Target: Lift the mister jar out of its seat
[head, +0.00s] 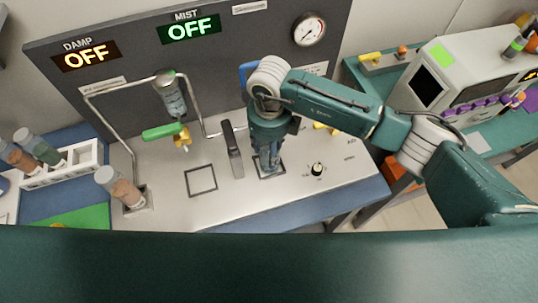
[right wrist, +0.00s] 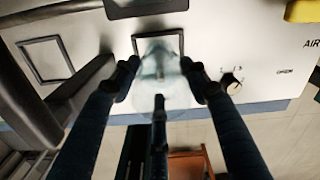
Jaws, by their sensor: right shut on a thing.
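My right gripper (head: 268,160) points down over a square seat at the right part of the white worktop. In the right wrist view my right gripper (right wrist: 162,80) is closed around the mister jar (right wrist: 165,92), which is clear and pale and sits between the fingers. The seat's dark square frame (right wrist: 160,38) shows just behind the jar. In the head view the fingers mostly hide the jar, and I cannot tell whether its base is inside or above the frame. My left gripper is not in view.
A dark lever (head: 232,150) stands close left of my right gripper. An empty square frame (head: 201,180) lies further left. The back panel carries a gauge (head: 309,29) and a MIST display (head: 190,28) reading OFF. A tilted jar (head: 119,186) stands at left.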

